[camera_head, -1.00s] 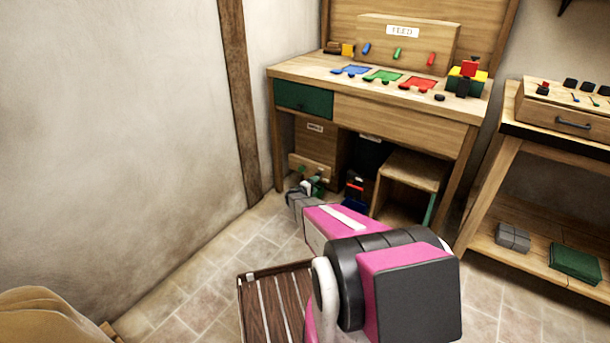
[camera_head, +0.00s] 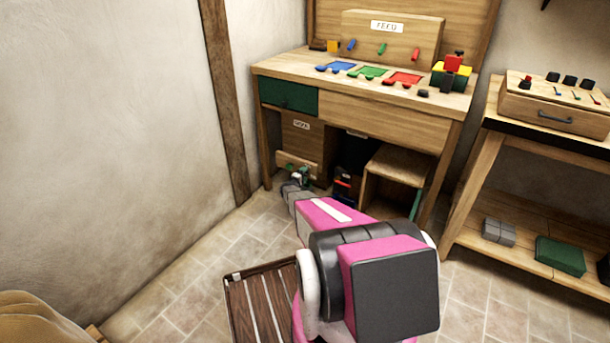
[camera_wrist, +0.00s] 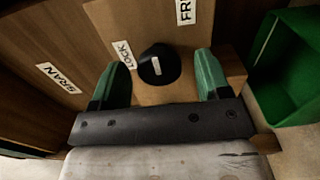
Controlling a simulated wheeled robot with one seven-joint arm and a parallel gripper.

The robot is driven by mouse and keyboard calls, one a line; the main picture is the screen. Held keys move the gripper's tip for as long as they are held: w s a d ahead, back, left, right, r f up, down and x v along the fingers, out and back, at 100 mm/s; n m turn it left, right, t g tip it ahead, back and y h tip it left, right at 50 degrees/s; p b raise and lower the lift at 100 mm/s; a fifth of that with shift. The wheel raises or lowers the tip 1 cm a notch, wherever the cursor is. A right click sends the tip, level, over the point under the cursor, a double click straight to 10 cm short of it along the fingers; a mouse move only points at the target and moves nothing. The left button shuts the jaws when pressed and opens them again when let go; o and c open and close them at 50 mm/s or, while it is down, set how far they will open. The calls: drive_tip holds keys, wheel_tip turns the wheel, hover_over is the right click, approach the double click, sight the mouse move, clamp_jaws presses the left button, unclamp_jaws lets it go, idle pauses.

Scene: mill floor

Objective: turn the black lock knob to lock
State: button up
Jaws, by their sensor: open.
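The black lock knob (camera_wrist: 158,65) is round, with a short white mark on its face, and sits on a wooden panel in the wrist view. A LOCK label (camera_wrist: 122,53) is just left of it and a partly cut-off FREE label (camera_wrist: 184,11) is at its upper right. My gripper (camera_wrist: 161,61) is open, with one green finger on each side of the knob and gaps visible between. In the head view my gripper (camera_head: 302,177) is low in front of the bench, and the knob cannot be made out there.
A panel with a BRAN label (camera_wrist: 58,77) is at the left in the wrist view, and an open green box (camera_wrist: 303,60) is at the right. Tiled floor lies left.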

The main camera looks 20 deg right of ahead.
drive_tip(key=shift+w+d, duration=0.45)
drive_tip(key=shift+d, duration=0.15)
drive_tip(key=shift+c, duration=0.3)
drive_tip(key=c, duration=0.9)
drive_tip(key=shift+o, duration=0.2)
